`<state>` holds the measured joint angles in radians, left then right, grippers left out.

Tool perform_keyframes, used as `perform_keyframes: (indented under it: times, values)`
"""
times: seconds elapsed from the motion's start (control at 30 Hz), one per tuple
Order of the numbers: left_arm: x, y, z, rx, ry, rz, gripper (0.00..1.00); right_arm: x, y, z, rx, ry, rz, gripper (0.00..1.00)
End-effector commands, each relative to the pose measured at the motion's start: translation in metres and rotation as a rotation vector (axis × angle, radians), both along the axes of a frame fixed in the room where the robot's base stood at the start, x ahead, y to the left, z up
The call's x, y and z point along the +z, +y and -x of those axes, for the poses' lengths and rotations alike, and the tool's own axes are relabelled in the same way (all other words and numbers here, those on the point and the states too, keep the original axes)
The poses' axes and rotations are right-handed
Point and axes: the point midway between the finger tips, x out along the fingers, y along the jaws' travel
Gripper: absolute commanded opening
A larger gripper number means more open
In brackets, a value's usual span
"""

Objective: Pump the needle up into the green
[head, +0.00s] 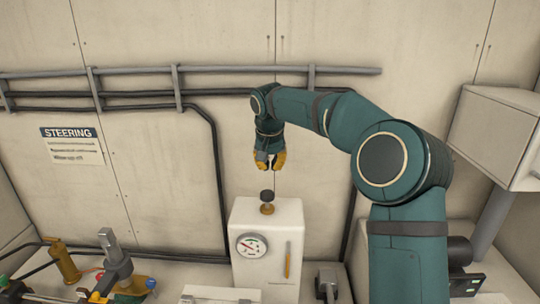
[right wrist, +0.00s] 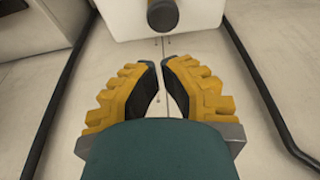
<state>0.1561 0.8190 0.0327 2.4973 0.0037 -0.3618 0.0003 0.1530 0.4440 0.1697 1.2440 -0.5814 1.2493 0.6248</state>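A white box-shaped unit (head: 283,220) stands against the wall at the lower middle of the head view. Its front carries a round gauge (head: 252,245) with red and green marks; the needle is too small to read surely. A dark knob (head: 267,194) on a brass collar (head: 267,209) stands on top of the unit. The knob also shows at the top of the right wrist view (right wrist: 163,15). My right gripper (head: 270,164) points down above the knob, apart from it. Its yellow fingers (right wrist: 159,65) have a narrow, empty gap. My left gripper is not in view.
A yellow strip (head: 288,260) is on the unit's front. Brass and grey fittings (head: 116,257) stand at lower left, below a STEERING sign (head: 72,145). Pipes (head: 215,135) run along the wall. A white box (head: 495,130) is at right, beyond my right arm.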

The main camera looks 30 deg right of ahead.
Motion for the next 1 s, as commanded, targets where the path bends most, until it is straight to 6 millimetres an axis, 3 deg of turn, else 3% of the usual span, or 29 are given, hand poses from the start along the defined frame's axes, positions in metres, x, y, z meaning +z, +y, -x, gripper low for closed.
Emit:
perform_keyframes:
  times: [0.2, 0.4, 1.0]
  values:
    - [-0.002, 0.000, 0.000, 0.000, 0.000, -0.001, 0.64, -0.042, -0.006, -0.008, 0.000, 0.003, -0.001, 0.00]
    - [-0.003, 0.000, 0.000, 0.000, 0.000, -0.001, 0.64, -0.066, -0.005, -0.007, 0.001, 0.001, 0.001, 0.00]
    - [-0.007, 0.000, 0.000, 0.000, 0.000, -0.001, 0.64, -0.079, -0.004, -0.006, 0.001, 0.000, 0.000, 0.00]
